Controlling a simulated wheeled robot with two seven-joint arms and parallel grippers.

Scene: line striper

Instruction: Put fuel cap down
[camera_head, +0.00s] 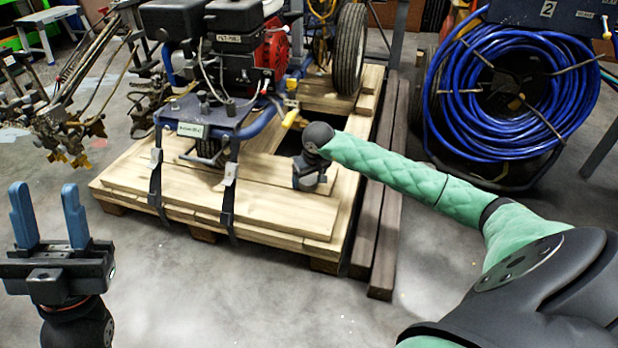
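I cannot make out the fuel cap in this view. The line striper (235,60), with its red and black engine, stands strapped on a wooden pallet (270,208). My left gripper (48,217) is at the lower left, over the floor and apart from the pallet. Its two blue fingers point up, spread apart with nothing between them. My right gripper (310,180) is low over or on the pallet's right part, beside the striper's front. Its fingers are not clear, so I cannot tell whether it is open or holds something.
Two dark beams (388,215) lie along the pallet's right side. A large reel of blue hose (535,95) stands at the right. Another machine with metal arms (70,115) stands at the left. The grey floor (250,295) in front is clear.

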